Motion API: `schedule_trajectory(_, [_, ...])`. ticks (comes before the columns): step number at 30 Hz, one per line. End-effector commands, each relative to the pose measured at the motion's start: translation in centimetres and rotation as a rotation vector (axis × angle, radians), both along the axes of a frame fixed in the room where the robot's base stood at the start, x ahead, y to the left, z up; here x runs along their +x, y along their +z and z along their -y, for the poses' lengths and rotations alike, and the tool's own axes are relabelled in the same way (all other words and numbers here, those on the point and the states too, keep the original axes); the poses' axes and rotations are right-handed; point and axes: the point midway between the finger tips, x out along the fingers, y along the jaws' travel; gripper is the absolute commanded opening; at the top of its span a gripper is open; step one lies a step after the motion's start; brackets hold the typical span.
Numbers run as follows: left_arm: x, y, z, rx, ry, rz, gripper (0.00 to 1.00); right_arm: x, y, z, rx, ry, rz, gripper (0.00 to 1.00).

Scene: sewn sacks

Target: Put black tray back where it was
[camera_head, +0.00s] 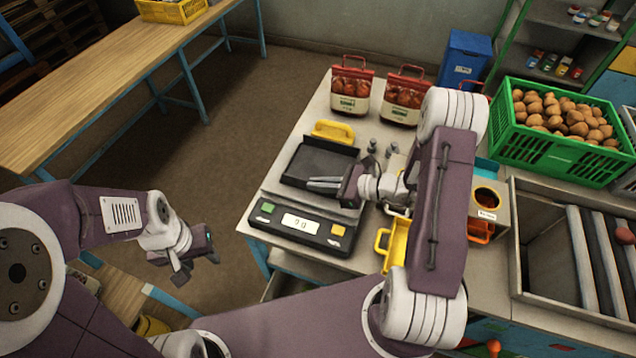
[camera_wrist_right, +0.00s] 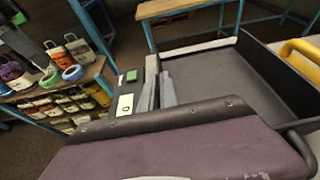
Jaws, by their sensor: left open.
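The black tray (camera_head: 318,160) lies on the scale (camera_head: 300,225), behind its display panel. A yellow handle-like piece (camera_head: 333,131) stands at the tray's far edge. The tray (camera_wrist_right: 225,75) fills the right part of the right wrist view, with the yellow piece (camera_wrist_right: 300,50) at its right. My right gripper (camera_head: 322,184) is low at the tray's near side, fingers pointing left and close together. Its fingers (camera_wrist_right: 158,88) overlap the tray's edge in view; whether they grip it I cannot tell. My left gripper (camera_head: 190,268) is open and empty, left of the table.
Two red-topped bags (camera_head: 351,88) stand behind the scale. A green crate (camera_head: 550,150) of brown round items is at the right, with a metal roller bin (camera_head: 545,250) before it. A yellow bin (camera_head: 393,245) and an orange-holed box (camera_head: 487,205) sit right of the scale, partly behind my right arm.

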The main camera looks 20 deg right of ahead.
Motion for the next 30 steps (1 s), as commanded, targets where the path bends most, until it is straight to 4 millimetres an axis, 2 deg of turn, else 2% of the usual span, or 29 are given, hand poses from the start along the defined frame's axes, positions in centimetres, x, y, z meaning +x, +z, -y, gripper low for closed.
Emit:
schedule_trajectory(1, [0.0, -0.4, 0.0, 0.000, 0.000, 0.000, 0.43, 0.0, -0.3, 0.0, 0.001, 0.000, 0.001, 0.00])
schedule_trajectory(3, [0.0, -0.2, 0.0, 0.000, 0.000, 0.000, 0.43, 0.0, -0.2, 0.0, 0.000, 0.000, 0.000, 0.21])
schedule_trajectory(4, [0.0, -0.2, 0.0, 0.000, 0.000, 0.000, 0.43, 0.0, -0.2, 0.0, 0.000, 0.000, 0.000, 0.26])
schedule_trajectory(16, [0.0, 0.0, 0.0, 0.000, 0.000, 0.000, 0.43, -0.2, 0.3, 0.4, 0.000, -0.001, 0.000, 0.26])
schedule_trajectory(30, [0.0, -1.0, 0.0, 0.000, 0.000, 0.000, 0.43, -5.0, 3.4, 7.6, -0.001, -0.004, 0.002, 0.26])
